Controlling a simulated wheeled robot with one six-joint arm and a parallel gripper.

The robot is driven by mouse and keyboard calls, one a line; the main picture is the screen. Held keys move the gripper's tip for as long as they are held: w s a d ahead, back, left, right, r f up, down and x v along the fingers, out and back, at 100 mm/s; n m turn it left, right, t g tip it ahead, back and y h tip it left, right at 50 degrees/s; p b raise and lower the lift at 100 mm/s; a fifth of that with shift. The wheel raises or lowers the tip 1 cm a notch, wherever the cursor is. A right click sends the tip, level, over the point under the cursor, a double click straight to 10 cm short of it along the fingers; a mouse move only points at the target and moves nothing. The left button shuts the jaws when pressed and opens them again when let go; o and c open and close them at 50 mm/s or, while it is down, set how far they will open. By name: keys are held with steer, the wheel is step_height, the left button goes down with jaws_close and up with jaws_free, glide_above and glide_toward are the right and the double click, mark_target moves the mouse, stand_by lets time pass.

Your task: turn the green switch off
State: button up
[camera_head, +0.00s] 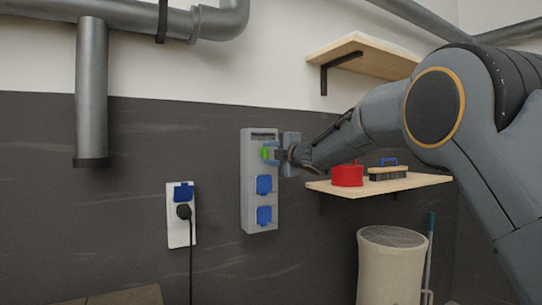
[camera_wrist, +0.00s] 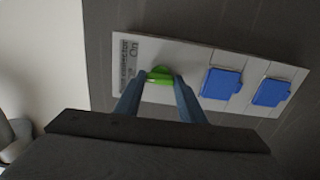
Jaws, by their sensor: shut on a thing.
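The green switch (camera_head: 265,153) is at the upper part of a grey wall panel (camera_head: 259,212). In the wrist view the green switch (camera_wrist: 160,75) sits between the fingertips of my gripper (camera_wrist: 160,82), with a finger on each side of it. The gripper is shut on the switch. A label with the word "On" shows on the panel beside the switch in the wrist view. In the head view my gripper (camera_head: 270,153) reaches the panel from the right and partly covers the switch.
Two blue socket covers (camera_head: 264,184) are below the switch on the panel. A white socket (camera_head: 180,226) with a black plug is to the left. A wooden shelf (camera_head: 425,181) at right holds a red container (camera_head: 347,175) and a brush (camera_head: 388,171). A bin (camera_head: 390,270) stands below.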

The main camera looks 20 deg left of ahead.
steer(key=shift+f, duration=0.15)
steer(key=o, duration=1)
steer(key=shift+a, duration=0.1)
steer(key=shift+o, duration=0.2)
steer(key=shift+s+d, duration=0.35)
steer(key=shift+d, duration=0.15)
steer(key=b+v, duration=0.1)
steer(key=v, duration=0.5)
steer(key=shift+s+d+b, duration=0.25)
steer(key=shift+s+b, duration=0.05)
steer(key=shift+b, duration=0.05)
